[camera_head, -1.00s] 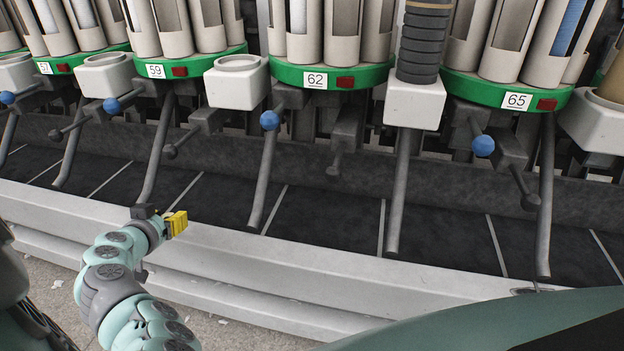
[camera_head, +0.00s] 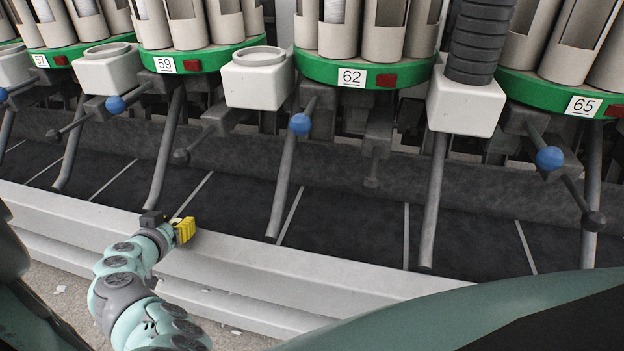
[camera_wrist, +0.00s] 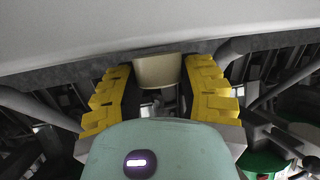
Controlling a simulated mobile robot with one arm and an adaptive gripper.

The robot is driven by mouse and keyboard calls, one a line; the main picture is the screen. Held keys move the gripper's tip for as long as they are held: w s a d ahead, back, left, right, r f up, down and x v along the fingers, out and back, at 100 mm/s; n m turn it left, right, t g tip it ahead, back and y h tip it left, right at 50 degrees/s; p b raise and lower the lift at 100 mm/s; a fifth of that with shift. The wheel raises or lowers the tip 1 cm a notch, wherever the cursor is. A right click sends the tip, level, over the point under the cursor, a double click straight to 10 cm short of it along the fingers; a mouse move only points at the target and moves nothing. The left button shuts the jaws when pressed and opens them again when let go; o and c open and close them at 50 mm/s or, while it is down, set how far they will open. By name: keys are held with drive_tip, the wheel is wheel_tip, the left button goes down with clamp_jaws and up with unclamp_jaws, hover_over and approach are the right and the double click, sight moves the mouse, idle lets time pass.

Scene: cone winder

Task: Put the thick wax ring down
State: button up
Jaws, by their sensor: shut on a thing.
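In the wrist view, a cream, smooth, band-like piece, the wax ring (camera_wrist: 158,71), sits between the two yellow fingers of my gripper (camera_wrist: 160,84), which are closed on its sides. Only part of it shows; its hole and far side are hidden. In the head view, my gripper (camera_head: 185,230) is at the lower left, above the pale front ledge of the machine.
Numbered green winder units (camera_head: 334,72) stand along the back. White boxes with round tops (camera_head: 257,80) stick out between them; one box (camera_head: 466,102) carries a stack of dark rings (camera_head: 479,42). Grey levers with blue knobs (camera_head: 300,124) jut forward. The pale ledge (camera_head: 300,268) is bare.

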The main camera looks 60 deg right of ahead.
drive_tip(key=shift+s+f, duration=0.25)
drive_tip(key=o, duration=0.7)
drive_tip(key=shift+s, duration=0.2)
drive_tip(key=shift+o, duration=0.9)
drive_tip(key=shift+w, duration=0.2)
drive_tip(key=shift+r, duration=0.15)
